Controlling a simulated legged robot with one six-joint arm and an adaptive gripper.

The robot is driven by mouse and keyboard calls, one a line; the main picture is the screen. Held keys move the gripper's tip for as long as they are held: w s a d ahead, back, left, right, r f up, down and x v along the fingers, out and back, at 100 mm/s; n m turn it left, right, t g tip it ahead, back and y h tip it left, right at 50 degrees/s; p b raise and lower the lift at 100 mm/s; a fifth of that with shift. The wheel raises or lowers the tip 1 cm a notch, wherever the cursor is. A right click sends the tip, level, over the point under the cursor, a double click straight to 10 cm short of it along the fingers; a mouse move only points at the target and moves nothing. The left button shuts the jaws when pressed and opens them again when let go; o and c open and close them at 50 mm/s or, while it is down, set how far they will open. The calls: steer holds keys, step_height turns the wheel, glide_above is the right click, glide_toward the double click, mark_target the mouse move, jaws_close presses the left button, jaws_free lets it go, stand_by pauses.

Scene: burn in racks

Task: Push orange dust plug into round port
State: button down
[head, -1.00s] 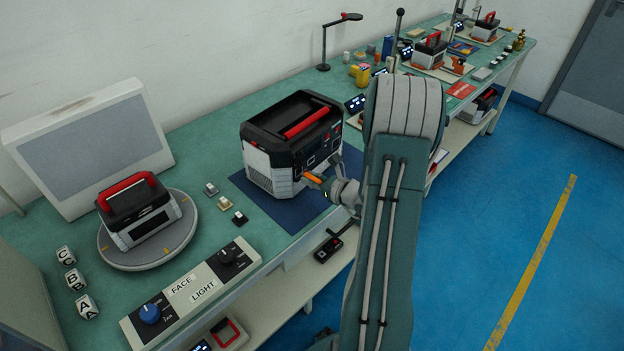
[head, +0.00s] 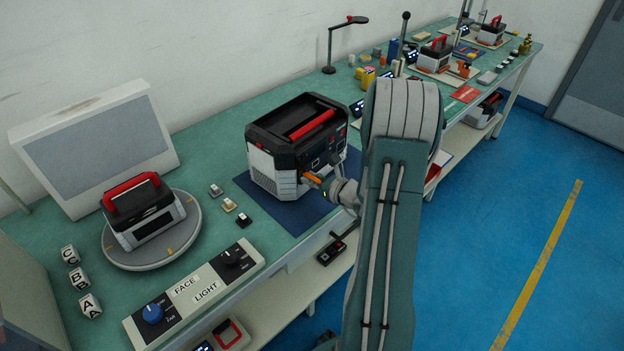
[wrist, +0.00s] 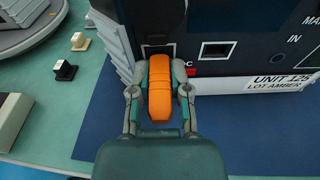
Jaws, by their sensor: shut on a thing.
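My gripper (wrist: 160,100) is shut on the orange dust plug (wrist: 160,75), one finger on each side. In the head view my gripper (head: 332,187) and the orange plug (head: 312,179) are at the lower front of the black and white unit (head: 275,171). In the wrist view the plug's far end is close to the dark front panel (wrist: 250,22), below a square opening; I cannot tell whether it touches. A small round port (wrist: 278,58) shows to the right, under the "IN" marking. A square port (wrist: 217,50) lies between it and the plug.
The unit stands on a blue mat (head: 284,209). Small blocks (head: 229,205) lie left of it, near a round turntable (head: 166,256) with a smaller unit on it. A control box (head: 193,291) sits at the bench's front edge. Open floor is right.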

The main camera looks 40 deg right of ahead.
steer(key=shift+w, duration=0.2)
steer(key=c, duration=0.5)
jaws_free()
steer(key=shift+s, duration=0.1)
steer(key=v, duration=1.2)
steer(key=a+r+n+g+y, duration=0.3)
steer(key=a+r+n+g, duration=0.2)
steer(key=a+n, duration=0.55)
steer(key=a+r+n+g+y, duration=0.3)
steer(key=a+r+n+g, duration=0.3)
steer(key=a, duration=0.7)
steer(key=s+a+r+n+h, duration=0.3)
steer(key=s+n+h, duration=0.1)
steer(key=n, duration=0.4)
steer(key=s+a+r+n+t+h, duration=0.1)
steer(key=s+r+n+h, duration=0.3)
steer(key=n, duration=0.5)
steer(key=shift+s+a+r+h, duration=0.35)
steer(key=shift+s+a, duration=0.55)
steer(key=shift+s, duration=0.3)
